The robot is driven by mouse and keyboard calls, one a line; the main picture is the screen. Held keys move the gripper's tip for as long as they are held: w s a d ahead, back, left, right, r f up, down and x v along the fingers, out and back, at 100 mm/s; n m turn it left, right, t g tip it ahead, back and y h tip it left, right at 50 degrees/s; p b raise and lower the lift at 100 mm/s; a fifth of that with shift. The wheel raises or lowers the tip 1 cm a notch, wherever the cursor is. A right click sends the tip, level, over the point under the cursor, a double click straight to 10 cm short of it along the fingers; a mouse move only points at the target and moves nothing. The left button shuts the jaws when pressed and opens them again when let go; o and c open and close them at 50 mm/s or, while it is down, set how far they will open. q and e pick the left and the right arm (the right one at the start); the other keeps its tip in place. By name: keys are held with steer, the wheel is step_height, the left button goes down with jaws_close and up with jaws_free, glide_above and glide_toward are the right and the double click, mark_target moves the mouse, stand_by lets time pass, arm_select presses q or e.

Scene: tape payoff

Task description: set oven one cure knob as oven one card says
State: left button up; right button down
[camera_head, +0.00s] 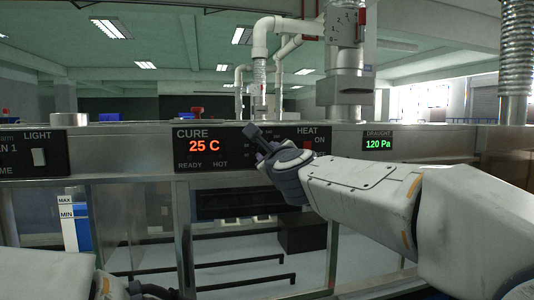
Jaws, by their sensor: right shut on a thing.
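The cure panel (222,134) on the metal oven front shows a red display (204,146) reading 25 C, with READY and HOT labels below it. My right gripper (258,138) is at the dial marks right of the display, shut on the cure knob, which it hides almost wholly. The knob's pointer setting cannot be read. My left gripper (148,291) shows only in part at the bottom edge, low and away from the panel; its jaws are unclear. No oven one card can be made out in this view.
A HEAT switch (308,145) marked ON sits close right of my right gripper. A DRAUGHT display (378,144) reads 120 Pa. At the left is a panel with a LIGHT switch (39,157). White pipes (260,45) and a metal duct rise behind the oven front.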

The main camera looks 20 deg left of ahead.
steer(key=shift+f, duration=0.15)
steer(key=c, duration=0.5)
jaws_free()
steer(key=shift+s+d, duration=0.15)
steer(key=shift+s, duration=0.15)
steer(key=b+v, duration=0.2)
steer(key=v, duration=0.8)
steer(key=shift+w, duration=0.1)
